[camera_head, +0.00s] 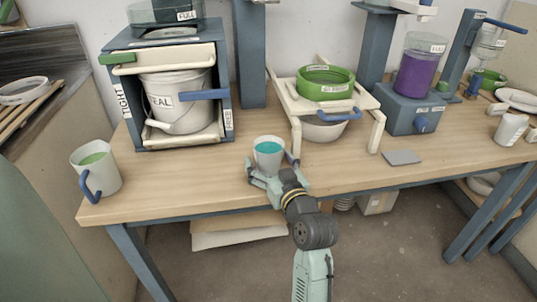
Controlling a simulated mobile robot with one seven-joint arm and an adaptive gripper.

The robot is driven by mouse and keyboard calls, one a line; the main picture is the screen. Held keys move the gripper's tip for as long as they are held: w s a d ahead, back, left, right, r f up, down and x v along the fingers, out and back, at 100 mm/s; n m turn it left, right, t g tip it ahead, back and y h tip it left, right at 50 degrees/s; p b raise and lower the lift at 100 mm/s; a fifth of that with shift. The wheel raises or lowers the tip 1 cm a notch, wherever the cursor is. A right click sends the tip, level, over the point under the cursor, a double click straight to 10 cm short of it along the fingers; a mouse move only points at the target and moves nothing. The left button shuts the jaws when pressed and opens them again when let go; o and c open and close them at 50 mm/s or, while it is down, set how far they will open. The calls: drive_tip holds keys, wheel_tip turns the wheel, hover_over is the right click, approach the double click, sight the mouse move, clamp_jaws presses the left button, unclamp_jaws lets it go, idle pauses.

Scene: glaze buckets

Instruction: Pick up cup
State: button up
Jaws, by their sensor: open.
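A white cup (268,161) with teal contents stands upright on the wooden table (190,184) near its front edge. My gripper (270,172) is open, with its fingers at the near side of this cup, one to its left and one to its right. I cannot tell whether the fingers touch it. A second white cup (104,176) with green contents and a blue handle stands at the table's left front corner, away from my gripper.
A frame with a white bucket (180,118) stands behind left. A cream stand (377,128) with a green ring (325,85) is behind right. A purple container (415,72) sits on a blue base. A grey plate (401,157) lies right. The table between the cups is clear.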

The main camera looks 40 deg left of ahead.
drive_tip(key=shift+w+a, duration=0.15)
drive_tip(key=shift+a, duration=0.15)
drive_tip(key=shift+c, duration=0.2)
drive_tip(key=c, duration=1.6)
drive_tip(key=shift+o, duration=0.2)
drive_tip(key=shift+r, duration=0.2)
